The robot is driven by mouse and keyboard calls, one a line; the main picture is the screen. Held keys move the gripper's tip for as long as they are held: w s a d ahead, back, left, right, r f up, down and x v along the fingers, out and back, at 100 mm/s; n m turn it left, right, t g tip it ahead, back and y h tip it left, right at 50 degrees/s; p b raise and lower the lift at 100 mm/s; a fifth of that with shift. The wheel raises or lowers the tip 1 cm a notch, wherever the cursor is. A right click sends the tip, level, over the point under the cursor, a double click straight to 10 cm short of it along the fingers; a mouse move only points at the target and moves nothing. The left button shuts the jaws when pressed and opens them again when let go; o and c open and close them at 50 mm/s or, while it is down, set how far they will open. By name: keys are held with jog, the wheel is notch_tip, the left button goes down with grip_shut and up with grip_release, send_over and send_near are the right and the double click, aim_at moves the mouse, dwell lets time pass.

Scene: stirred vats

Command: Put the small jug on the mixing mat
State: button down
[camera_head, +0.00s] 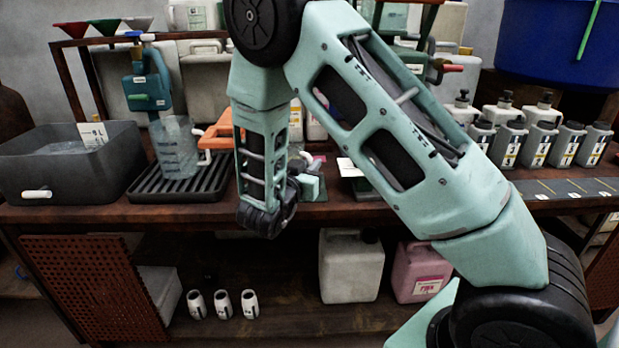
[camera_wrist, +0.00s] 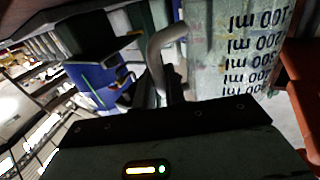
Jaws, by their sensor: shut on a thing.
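My gripper (camera_head: 306,182) is over the middle of the bench in the head view, partly hidden by my arm. In the wrist view my gripper (camera_wrist: 166,88) is shut on the pale curved handle of the small jug (camera_wrist: 232,50), a cloudy clear jug with black millilitre marks. The wrist picture is upside down, and the jug looks roughly upright. In the head view I cannot make this jug out near my gripper. A flat dark mat (camera_head: 367,190) lies right of my gripper, partly covered by my arm; I cannot tell for sure that it is the mixing mat.
A larger clear jug (camera_head: 176,150) stands on a black ribbed tray (camera_head: 150,190) at left. A grey basin (camera_head: 65,175) is beside it. Several grey bottles (camera_head: 538,145) stand at right behind a marked strip (camera_head: 560,188). A blue vat (camera_head: 560,40) is behind.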

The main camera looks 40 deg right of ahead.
jog(key=shift+f, duration=1.2)
jog(key=shift+f, duration=0.15)
jog(key=c, duration=1.5)
grip_release()
